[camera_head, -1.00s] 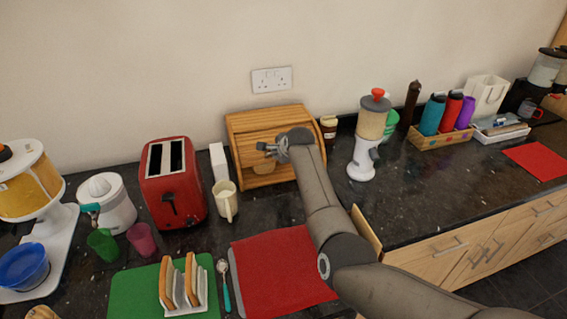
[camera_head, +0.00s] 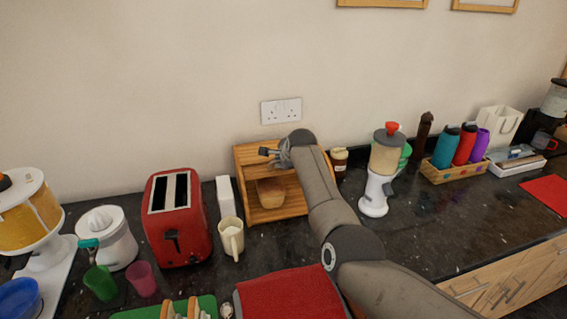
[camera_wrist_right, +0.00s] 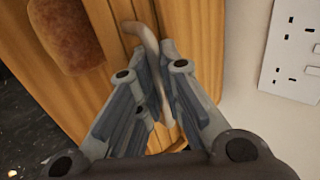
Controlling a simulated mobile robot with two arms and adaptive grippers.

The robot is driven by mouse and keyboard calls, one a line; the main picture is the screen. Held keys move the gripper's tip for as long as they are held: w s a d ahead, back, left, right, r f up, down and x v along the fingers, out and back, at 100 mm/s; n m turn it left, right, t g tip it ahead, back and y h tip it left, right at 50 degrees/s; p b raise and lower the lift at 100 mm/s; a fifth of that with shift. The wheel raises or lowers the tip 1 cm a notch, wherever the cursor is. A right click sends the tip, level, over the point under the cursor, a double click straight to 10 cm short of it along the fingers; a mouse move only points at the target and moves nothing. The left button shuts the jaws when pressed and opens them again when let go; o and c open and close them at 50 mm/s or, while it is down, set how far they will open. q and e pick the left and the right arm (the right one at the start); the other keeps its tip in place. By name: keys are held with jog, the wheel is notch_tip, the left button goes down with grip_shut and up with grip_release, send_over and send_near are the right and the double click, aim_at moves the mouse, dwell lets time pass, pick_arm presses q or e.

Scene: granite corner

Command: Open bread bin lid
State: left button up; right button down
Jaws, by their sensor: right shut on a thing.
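The wooden bread bin (camera_head: 248,203) stands against the wall under the socket. Its front is open, and a loaf of bread (camera_head: 270,192) shows on its floor. The loaf also shows at the upper left of the right wrist view (camera_wrist_right: 66,36). My right gripper (camera_head: 268,152) is at the top of the bin, in front of the raised slatted lid. In the right wrist view its fingers (camera_wrist_right: 150,55) are closed around a curved grey handle (camera_wrist_right: 148,36) on the wood. My arm hides the right side of the bin. My left gripper is not in view.
A red toaster (camera_head: 177,220), a white box (camera_head: 226,197) and a cream mug (camera_head: 231,238) stand left of the bin. A jar (camera_head: 339,160) and a white grinder (camera_head: 374,195) stand to its right. A red mat (camera_head: 290,295) lies in front.

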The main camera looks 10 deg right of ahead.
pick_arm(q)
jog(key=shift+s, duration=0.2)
pick_arm(e)
jog(key=shift+w, duration=0.1)
jog(key=c, duration=1.6)
grip_release()
jog(key=shift+o, duration=0.2)
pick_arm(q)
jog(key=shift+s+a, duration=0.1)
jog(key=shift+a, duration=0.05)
pick_arm(e)
jog(key=shift+v, duration=0.8)
jog(key=v, duration=1)
jog(key=shift+s+r, duration=0.2)
jog(key=shift+r, duration=0.05)
